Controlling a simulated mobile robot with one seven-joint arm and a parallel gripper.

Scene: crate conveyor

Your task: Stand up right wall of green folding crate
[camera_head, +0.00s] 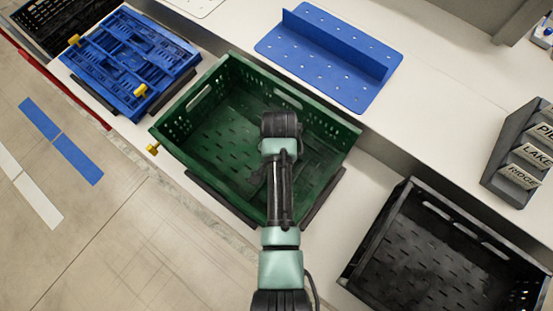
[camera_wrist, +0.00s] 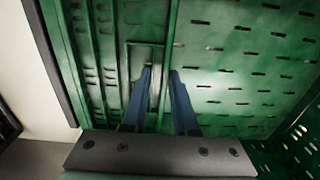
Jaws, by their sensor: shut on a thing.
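The green folding crate (camera_head: 185,150) stands open on the conveyor in the head view, with its left wall (camera_head: 200,97) and far wall (camera_head: 300,95) upright. The right wall (camera_wrist: 90,60) appears in the wrist view as a ribbed green panel lying low over the slotted floor (camera_wrist: 240,60). My gripper (camera_wrist: 160,72) reaches down into the crate. Its two blue fingers are close together at the rectangular handle on the panel's inner edge, shut on it. My arm hides much of the right side in the head view, so the panel's exact tilt is unclear.
A blue folded crate (camera_head: 130,60) lies to the left and a black open crate (camera_head: 400,215) stands to the right. A blue perforated bracket (camera_head: 335,55) lies on the worktop behind. A grey label rack (camera_head: 510,155) stands at the far right.

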